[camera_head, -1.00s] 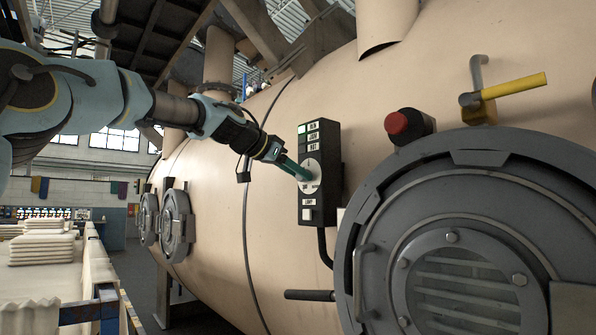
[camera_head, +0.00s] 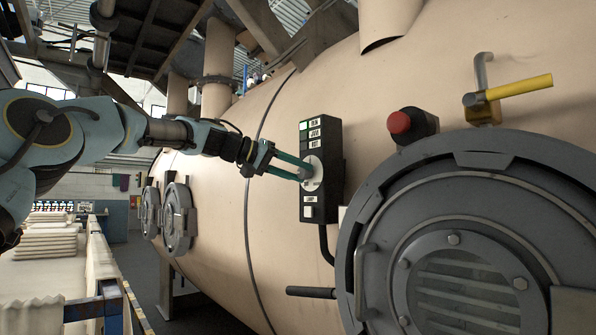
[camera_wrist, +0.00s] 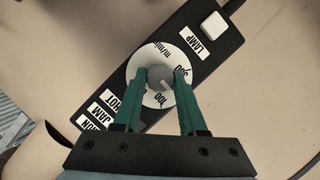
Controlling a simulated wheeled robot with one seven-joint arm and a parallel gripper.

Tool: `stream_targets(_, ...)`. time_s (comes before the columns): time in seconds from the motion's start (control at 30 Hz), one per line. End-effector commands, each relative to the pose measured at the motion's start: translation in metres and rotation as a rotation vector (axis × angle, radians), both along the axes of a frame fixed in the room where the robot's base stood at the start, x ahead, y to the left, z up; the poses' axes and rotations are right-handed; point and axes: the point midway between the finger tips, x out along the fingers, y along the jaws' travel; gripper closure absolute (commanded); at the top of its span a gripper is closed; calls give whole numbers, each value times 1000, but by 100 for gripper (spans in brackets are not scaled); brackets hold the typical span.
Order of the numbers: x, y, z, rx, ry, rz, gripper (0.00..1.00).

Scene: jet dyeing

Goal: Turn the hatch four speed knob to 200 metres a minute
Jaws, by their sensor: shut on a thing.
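The hatch speed knob is a small grey knob (camera_wrist: 160,77) on a round white dial (camera_wrist: 151,92), with "m/min" and "100" readable. A further number beside the right finger is partly covered. The dial (camera_head: 316,173) sits on a black control box (camera_head: 322,208) on the vessel's side. My gripper (camera_head: 303,172) comes from the left, its two green fingers on either side of the knob. In the wrist view, my gripper (camera_wrist: 160,75) is shut on the knob. The fingers cover parts of the scale; I cannot tell exactly which value the knob points at.
The box has RUN, JAM and HOT labels and a white LAMP button (camera_wrist: 212,24); a green light (camera_head: 303,126) is lit at its top. A round grey hatch (camera_head: 455,255), red button (camera_head: 399,122) and yellow-handled lever (camera_head: 518,87) are to the right. A cable runs below the box.

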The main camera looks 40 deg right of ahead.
Motion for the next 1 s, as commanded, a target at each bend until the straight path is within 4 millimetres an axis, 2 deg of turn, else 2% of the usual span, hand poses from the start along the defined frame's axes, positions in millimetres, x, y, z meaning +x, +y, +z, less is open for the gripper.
stream_targets(0.4,1,0,-1,12,198,2,100)
stream_targets(0.97,1,0,-1,12,229,2,100)
stream_targets(1.0,1,0,-1,12,229,2,57)
